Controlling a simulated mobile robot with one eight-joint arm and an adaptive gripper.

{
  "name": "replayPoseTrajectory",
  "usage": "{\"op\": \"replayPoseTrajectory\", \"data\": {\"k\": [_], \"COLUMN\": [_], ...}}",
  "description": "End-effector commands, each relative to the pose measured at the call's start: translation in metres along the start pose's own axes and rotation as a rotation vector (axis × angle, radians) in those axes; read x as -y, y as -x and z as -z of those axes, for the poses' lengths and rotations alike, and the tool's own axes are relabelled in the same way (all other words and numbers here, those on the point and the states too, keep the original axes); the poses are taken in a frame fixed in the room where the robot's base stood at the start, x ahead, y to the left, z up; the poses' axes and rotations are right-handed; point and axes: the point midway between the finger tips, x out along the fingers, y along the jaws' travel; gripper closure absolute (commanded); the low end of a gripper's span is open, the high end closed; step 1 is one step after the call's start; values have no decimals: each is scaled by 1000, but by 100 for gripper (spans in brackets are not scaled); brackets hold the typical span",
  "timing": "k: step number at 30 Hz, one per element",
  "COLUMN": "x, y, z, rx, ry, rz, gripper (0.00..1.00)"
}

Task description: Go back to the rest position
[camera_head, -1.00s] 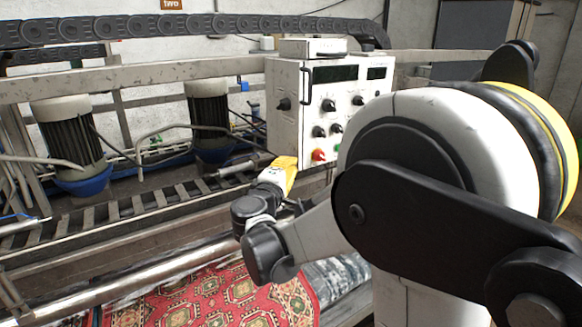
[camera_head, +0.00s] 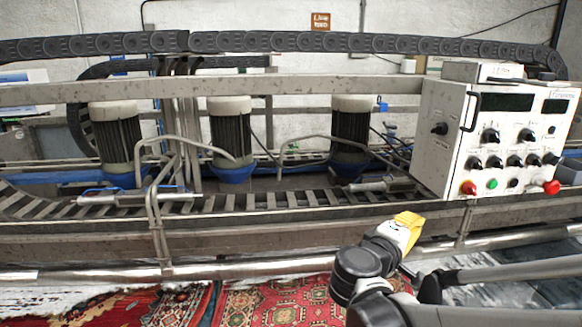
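My gripper (camera_head: 408,232) shows at the lower right as a yellow and white end on my black wrist. It is in front of the scrubber's lower rail, below and left of the control box (camera_head: 490,140), and appears apart from it. Its fingers are too small and turned away to tell whether they are open or shut. I see nothing held in it. My arm reaches in from the lower right corner.
The rug scrubber's long metal frame (camera_head: 300,86) spans the view, with several motors (camera_head: 230,135) behind it. Red patterned rugs (camera_head: 265,303) lie beneath its lower roller bar (camera_head: 90,274). The control box has black knobs, a green button and red buttons.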

Motion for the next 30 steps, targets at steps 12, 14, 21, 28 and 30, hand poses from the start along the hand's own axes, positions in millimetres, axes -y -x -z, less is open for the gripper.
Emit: {"op": "replayPoseTrajectory", "data": {"k": [12,14,21,28,30], "x": [258,278,305,303,303], "y": [119,140,184,186,186], "z": [-81,-82,-76,-75,-75], "rx": [47,49,50,50,50], "ry": [-645,-726,-892,-898,-897], "rz": [854,944,1119,1127,1126], "gripper": [100,100,100,100,100]}}
